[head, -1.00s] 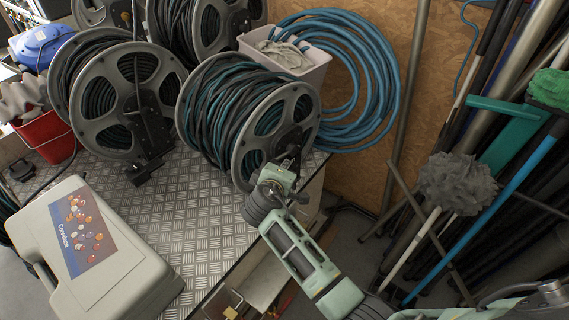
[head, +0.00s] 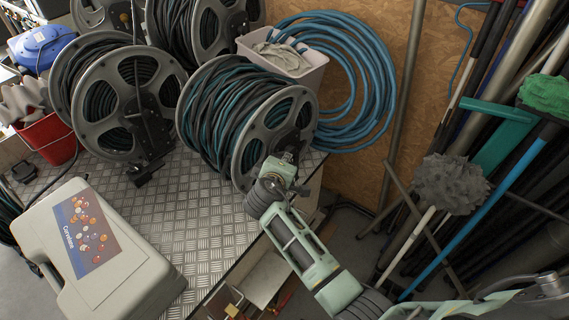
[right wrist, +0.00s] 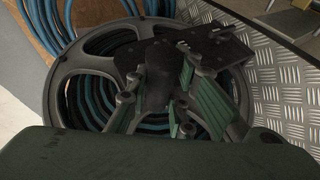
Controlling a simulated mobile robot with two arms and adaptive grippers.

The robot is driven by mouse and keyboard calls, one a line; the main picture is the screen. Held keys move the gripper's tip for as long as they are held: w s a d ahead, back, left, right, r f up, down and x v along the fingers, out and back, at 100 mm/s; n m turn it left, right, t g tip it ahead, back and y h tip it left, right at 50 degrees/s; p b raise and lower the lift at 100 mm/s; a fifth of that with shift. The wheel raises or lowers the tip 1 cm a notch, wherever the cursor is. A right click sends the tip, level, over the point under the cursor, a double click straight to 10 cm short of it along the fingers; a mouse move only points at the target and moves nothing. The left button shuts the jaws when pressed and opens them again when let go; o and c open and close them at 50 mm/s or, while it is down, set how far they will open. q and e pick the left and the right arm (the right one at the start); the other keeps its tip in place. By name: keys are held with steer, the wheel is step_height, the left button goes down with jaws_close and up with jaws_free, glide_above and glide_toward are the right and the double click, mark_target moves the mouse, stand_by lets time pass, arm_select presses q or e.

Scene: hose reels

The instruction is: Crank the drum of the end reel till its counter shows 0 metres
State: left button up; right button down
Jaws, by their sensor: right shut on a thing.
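The end reel (head: 250,118) stands at the right end of the metal bench, its grey flanged drum wound with dark and teal hose. My right gripper (head: 283,165) is at the front face of this reel, low on the flange near the hub. In the right wrist view, the reel's spoked flange (right wrist: 95,45) fills the middle and the fingers of my right gripper (right wrist: 178,110) are at a dark part over the hub. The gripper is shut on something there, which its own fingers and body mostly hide. The counter cannot be made out. My left gripper is not in view.
Another reel (head: 122,105) stands to the left, with more behind. A beige case (head: 100,265) lies at the bench's front left. A tub (head: 300,75) and a blue hose coil (head: 365,85) are behind the reel. Brooms and poles (head: 490,150) lean at the right. Bare tread plate (head: 215,215) shows between.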

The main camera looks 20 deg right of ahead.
steer(key=c, duration=1.5)
jaws_free()
steer(key=shift+f, duration=0.15)
steer(key=shift+c, duration=0.2)
steer(key=shift+s+a, duration=0.1)
steer(key=shift+s, duration=0.05)
steer(key=v, duration=0.7)
